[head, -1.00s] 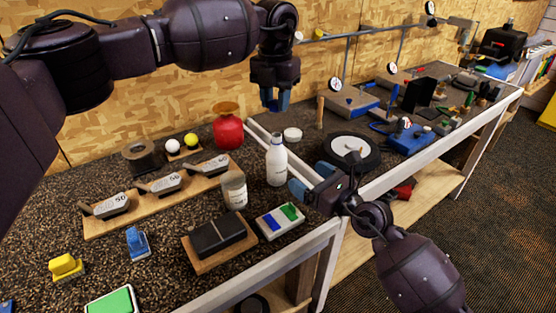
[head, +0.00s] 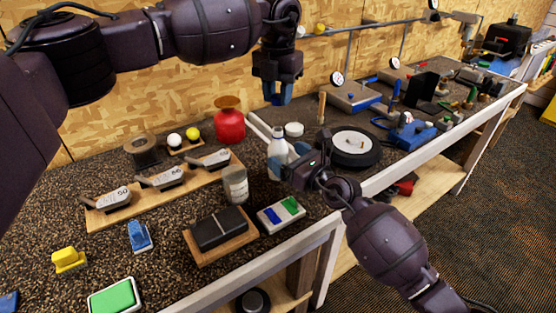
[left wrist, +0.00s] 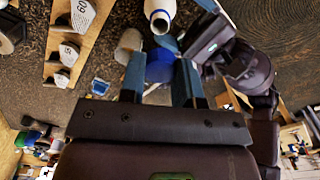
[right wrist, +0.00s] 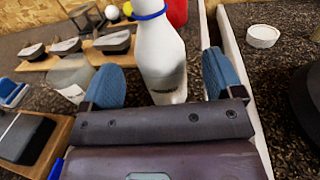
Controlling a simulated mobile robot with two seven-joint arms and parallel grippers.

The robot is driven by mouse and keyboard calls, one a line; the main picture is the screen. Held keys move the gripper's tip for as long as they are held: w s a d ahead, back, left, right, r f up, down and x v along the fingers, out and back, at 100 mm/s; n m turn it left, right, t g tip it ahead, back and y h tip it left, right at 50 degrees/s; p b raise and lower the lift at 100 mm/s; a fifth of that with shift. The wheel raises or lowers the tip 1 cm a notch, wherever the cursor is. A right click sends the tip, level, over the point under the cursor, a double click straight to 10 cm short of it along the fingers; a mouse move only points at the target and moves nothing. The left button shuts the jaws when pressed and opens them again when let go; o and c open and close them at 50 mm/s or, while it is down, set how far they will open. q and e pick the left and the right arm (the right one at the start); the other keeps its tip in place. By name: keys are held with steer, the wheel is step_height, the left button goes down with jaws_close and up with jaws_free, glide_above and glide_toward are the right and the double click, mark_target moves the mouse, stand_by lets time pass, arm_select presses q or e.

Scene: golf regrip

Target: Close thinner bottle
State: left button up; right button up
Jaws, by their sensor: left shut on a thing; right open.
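The thinner bottle (head: 277,150) is white, stands upright on the bench and has a blue ring at its neck. In the left wrist view its bottle top (left wrist: 160,18) shows a dark open mouth. My left gripper (head: 277,98) is above and behind the bottle, shut on a blue cap (left wrist: 160,66). The cap shows between its blue fingers, apart from the bottle. My right gripper (head: 290,168) is open, low at the bottle's near right side. In the right wrist view the bottle (right wrist: 160,55) stands between the open fingers, with gaps on both sides.
A glass jar (head: 235,186) stands left of the bottle and a red container (head: 229,125) behind it. A white round lid (head: 294,129) and a dark wheel (head: 355,162) are to the right. A tray with blue and green pieces (head: 281,214) lies in front.

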mark_target(278, 129)
steer(key=shift+x, duration=2.1)
steer(key=shift+c, duration=0.3)
steer(key=c, duration=1.3)
arm_select(q)
steer(key=shift+f, duration=2.45)
arm_select(e)
steer(key=shift+c, duration=0.2)
arm_select(q)
steer(key=shift+f, duration=0.1)
steer(key=shift+f, duration=0.85)
steer(key=shift+f, duration=0.55)
